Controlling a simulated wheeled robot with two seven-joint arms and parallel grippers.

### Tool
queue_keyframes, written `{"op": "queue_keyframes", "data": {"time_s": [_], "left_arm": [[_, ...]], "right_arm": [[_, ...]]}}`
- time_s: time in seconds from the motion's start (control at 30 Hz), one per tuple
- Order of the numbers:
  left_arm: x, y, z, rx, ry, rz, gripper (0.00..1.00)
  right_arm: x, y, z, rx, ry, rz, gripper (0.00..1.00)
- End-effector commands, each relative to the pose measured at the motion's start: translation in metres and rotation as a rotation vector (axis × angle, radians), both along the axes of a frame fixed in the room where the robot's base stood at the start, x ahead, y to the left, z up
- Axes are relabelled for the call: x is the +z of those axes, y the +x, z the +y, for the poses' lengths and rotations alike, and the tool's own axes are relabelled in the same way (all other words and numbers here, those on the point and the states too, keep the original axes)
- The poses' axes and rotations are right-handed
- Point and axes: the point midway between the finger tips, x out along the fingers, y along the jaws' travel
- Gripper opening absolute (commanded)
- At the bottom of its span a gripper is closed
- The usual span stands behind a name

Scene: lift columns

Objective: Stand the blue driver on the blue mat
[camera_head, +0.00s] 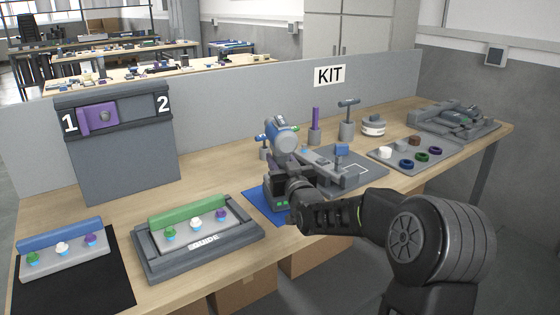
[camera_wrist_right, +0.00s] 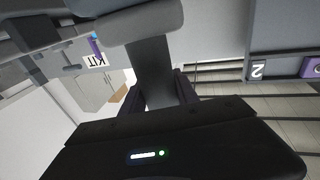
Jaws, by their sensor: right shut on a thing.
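The blue driver (camera_head: 282,139) is a drill-shaped tool with a grey-blue head, upright or nearly so. My right gripper (camera_head: 287,164) is shut on its handle, low over the blue mat (camera_head: 256,203). In the right wrist view the driver's rounded head (camera_wrist_right: 140,22) and dark handle (camera_wrist_right: 150,70) rise between the fingers of the right gripper (camera_wrist_right: 155,100). My wrist hides the driver's foot and much of the mat, so I cannot tell whether the foot touches it. My left gripper is not in view.
A grey tray with a blue block (camera_head: 342,150) lies right of the mat. A purple-handled tool (camera_head: 315,126) and a T-handled tool (camera_head: 348,118) stand behind. The GUIDE tray (camera_head: 200,255) is left of the mat. A panel marked 1 and 2 (camera_head: 125,165) stands at back left.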

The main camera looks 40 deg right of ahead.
Motion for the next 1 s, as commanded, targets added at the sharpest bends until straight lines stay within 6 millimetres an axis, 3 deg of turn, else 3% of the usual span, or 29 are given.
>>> {"op": "queue_keyframes", "data": {"time_s": [0.53, 0.57, 0.83, 1.0], "left_arm": [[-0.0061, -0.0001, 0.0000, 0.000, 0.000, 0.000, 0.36], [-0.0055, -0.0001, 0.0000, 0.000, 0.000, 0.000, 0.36], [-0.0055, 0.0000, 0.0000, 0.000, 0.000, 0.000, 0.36], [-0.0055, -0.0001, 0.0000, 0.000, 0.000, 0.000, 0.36]], "right_arm": [[0.0000, 0.0002, 0.0000, 0.000, -0.004, -0.008, 0.00], [0.0005, 0.0002, -0.0001, 0.000, -0.003, -0.007, 0.39], [-0.0019, 0.0001, 0.0001, 0.000, -0.001, -0.003, 0.61], [-0.0027, 0.0000, 0.0000, 0.000, -0.001, -0.002, 0.62]]}}
